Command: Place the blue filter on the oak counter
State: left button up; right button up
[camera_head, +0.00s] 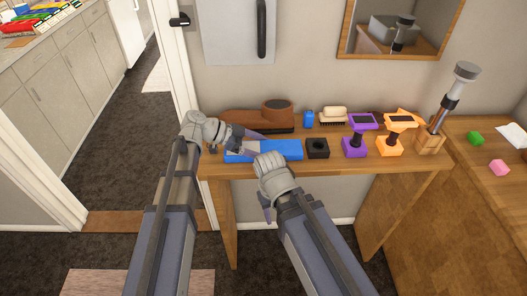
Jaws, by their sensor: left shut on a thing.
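A long flat blue block (280,150), which looks like the blue filter, is at the left part of a narrow wooden table. My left gripper (245,140) reaches in from the left and is shut at the block's left end; its fingers partly hide that end. I cannot tell whether the block touches the tabletop. My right gripper (265,200) is in front of the table, just below the block, with a finger pointing down; its jaw opening is hidden. A wooden counter (450,140) stands at the right; the narrow table (350,172) is also wood-coloured.
A black block (317,149), purple stand (356,147) and orange stand (389,146) crowd the table's right.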

pick_arm(q)
jog(key=shift+f, duration=0.15)
jog(key=o, duration=1.2)
jog(key=shift+c, duration=0.2)
